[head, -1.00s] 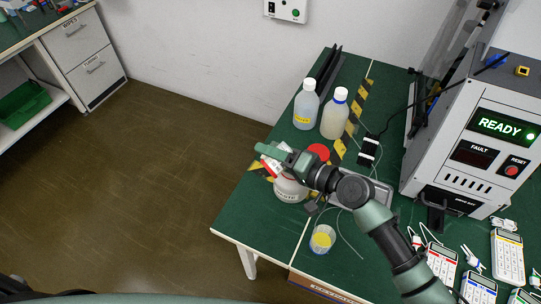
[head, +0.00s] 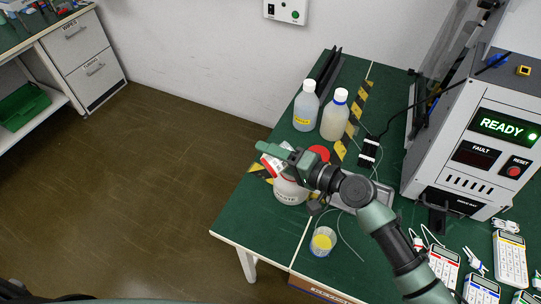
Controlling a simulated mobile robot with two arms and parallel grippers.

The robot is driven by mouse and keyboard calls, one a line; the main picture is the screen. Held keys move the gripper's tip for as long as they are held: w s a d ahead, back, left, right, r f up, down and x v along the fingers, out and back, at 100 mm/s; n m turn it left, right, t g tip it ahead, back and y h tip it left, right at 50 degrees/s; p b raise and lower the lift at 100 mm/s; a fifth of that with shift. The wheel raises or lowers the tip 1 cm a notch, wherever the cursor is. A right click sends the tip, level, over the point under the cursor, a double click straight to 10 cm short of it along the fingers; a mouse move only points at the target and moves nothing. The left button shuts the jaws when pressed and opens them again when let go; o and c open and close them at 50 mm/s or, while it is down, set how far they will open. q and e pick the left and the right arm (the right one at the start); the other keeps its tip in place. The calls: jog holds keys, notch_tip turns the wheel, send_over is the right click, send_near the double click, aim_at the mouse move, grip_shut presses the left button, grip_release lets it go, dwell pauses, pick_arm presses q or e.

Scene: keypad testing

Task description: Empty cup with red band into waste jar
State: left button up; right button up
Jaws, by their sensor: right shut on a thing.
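The cup with the red band (head: 272,162) is held tilted above the waste jar (head: 291,191). My right gripper (head: 276,151) is shut on this cup and partly covers it. The jar is a white, wide-mouthed container with dark lettering, standing on the green bench; the cup and my right arm hide most of its mouth. Whether liquid is leaving the cup cannot be told. A red round lid (head: 319,153) lies behind my right wrist. My left gripper is not in view.
A small cup with yellow contents (head: 323,240) stands near the bench's front edge. The test machine (head: 473,140) and several keypads (head: 508,256) are at right.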

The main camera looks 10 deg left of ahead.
jog(key=shift+w+d+r+m+y+b, duration=0.1)
jog(key=shift+r+m+y+b, duration=0.3)
jog(key=shift+m+b, duration=0.25)
jog(key=shift+w+d+r+m+y+b, duration=0.1)
jog(key=shift+r+m+y+b, duration=0.35)
jog(key=shift+m, duration=0.3)
dwell(1.8)
